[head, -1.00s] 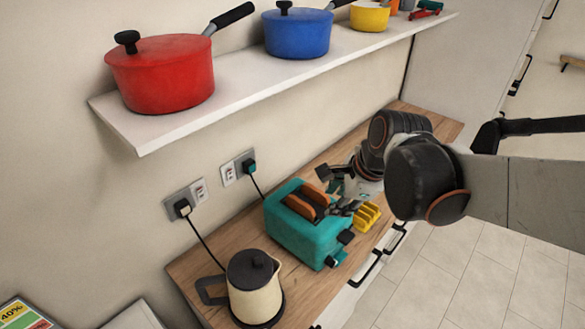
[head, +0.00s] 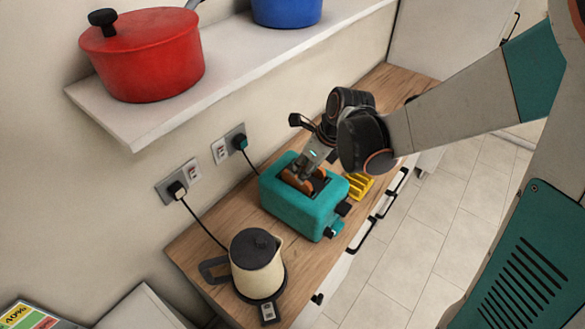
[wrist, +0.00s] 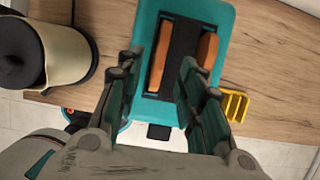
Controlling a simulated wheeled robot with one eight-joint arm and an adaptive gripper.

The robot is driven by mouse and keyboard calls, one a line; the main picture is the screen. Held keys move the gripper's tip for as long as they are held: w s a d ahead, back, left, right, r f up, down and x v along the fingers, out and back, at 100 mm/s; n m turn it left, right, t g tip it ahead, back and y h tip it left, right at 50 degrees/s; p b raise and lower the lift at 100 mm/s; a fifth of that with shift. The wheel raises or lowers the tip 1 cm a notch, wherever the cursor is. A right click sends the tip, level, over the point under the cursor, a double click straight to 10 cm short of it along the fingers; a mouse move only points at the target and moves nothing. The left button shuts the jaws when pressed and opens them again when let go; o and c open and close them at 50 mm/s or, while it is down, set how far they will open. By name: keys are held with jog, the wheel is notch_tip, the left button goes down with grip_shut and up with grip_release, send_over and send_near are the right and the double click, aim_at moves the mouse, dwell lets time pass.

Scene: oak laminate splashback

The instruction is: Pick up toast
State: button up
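Two slices of brown toast stand upright in the slots of the teal toaster (head: 298,212). In the wrist view the left slice (wrist: 159,55) lies between my fingertips, and the right slice (wrist: 208,48) is by the right fingertip. My gripper (wrist: 160,68) is open, its two fingers spread over the toaster (wrist: 143,20). In the head view my gripper (head: 308,172) is right at the top of the toaster and partly hides the toast. I cannot tell whether the fingers touch a slice.
A cream kettle (head: 257,265) stands left of the toaster on the wooden counter (head: 208,245). A yellow rack (head: 360,186) is close on the toaster's right. A white shelf (head: 130,125) above holds a red pot (head: 143,60) and a blue pot (head: 287,10).

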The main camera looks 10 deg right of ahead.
aim_at(297, 189)
jog(key=shift+b+x, duration=0.6)
jog(key=shift+x, duration=2.45)
jog(key=shift+d, duration=0.1)
grip_shut()
